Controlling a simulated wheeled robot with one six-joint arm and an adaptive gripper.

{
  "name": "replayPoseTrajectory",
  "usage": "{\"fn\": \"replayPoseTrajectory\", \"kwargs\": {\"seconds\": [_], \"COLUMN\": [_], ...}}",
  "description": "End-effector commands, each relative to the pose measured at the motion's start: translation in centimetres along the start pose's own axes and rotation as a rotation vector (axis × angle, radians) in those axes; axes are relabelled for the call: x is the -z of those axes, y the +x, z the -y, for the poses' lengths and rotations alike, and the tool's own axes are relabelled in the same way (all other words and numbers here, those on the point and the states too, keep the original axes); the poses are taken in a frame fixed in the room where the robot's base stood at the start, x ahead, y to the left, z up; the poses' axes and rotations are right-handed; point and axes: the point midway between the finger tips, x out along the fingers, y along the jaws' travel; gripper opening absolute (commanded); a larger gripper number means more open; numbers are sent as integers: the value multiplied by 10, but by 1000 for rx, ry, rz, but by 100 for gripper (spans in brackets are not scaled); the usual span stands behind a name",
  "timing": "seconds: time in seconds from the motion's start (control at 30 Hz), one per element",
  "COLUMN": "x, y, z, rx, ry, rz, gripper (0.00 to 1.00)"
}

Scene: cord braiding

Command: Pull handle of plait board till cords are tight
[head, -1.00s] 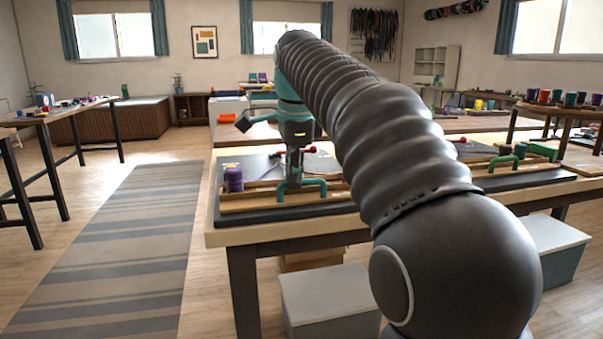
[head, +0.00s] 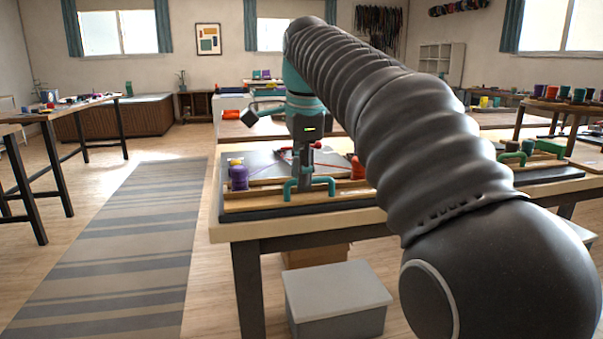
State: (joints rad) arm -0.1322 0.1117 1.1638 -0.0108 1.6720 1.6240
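The plait board (head: 240,213) lies on the near table, with a wooden strip along its front edge. A teal bar handle (head: 325,181) stands on this strip. My gripper (head: 304,183) points down at the left part of the handle. Its fingers look close together around the bar, though they are small in this view. Thin red and dark cords (head: 284,156) run across the board behind the gripper, looking fairly straight. My arm hides part of the board's right side.
A purple spool (head: 238,177) stands at the board's left and a red one (head: 357,167) at its right. A second board with a teal handle (head: 513,158) lies further right. A lidded grey box (head: 335,292) is under the table. The striped rug (head: 120,250) at left is clear.

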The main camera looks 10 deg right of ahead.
Motion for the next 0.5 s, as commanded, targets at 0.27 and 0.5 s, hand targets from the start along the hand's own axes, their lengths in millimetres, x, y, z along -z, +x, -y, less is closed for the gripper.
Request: {"fn": "replayPoseTrajectory", "kwargs": {"seconds": [0.27, 0.5], "x": [0, 0], "y": [-36, -62], "z": [1, 0], "rx": [3, 1], "ry": [0, -1], "rz": [0, 0], "gripper": [39, 39]}}
